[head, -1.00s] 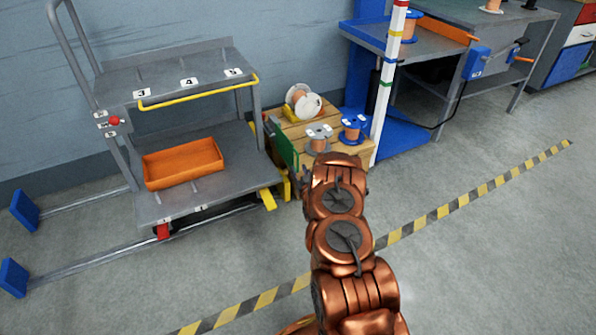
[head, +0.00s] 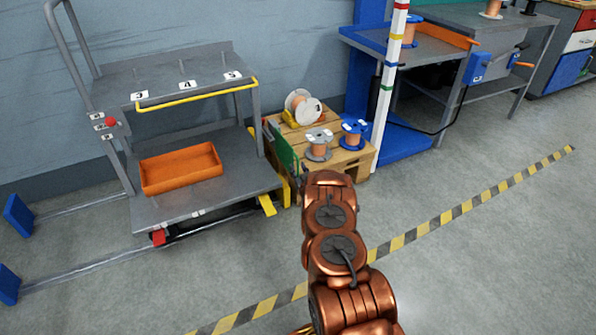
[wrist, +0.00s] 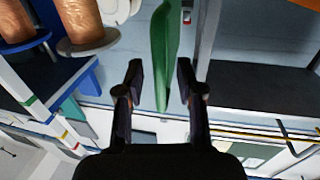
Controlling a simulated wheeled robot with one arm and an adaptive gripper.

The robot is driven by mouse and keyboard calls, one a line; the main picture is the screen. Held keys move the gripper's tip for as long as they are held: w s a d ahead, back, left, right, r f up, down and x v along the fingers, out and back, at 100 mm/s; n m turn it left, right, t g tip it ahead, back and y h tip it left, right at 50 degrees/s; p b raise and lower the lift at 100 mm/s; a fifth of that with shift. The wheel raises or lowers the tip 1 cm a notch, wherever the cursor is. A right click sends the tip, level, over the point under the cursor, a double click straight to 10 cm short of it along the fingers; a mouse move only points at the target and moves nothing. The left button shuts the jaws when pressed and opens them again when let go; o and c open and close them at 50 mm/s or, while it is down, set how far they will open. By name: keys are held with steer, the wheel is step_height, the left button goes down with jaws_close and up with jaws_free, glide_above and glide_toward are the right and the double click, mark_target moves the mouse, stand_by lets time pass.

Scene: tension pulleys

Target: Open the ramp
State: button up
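A green upright panel (head: 284,150), which may be the ramp, stands at the left edge of the wooden pallet, next to the cart. In the wrist view the green panel (wrist: 164,50) shows nearly edge-on, with its narrow end in line with the gap between my fingers. My gripper (wrist: 160,75) is open, with a dark finger on each side of that gap. I cannot tell how far the panel reaches between the fingers, and I see no contact. In the head view my copper arm hides the gripper.
The wooden pallet (head: 352,160) carries several wire spools, including a blue one (head: 353,134) and a grey one (head: 319,144). The grey cart (head: 240,182) holds an orange tray (head: 180,168). A striped post (head: 388,85) stands to the right. The front floor is clear.

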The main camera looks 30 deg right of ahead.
steer(key=shift+w, duration=0.25)
jaws_close()
stand_by(0.7)
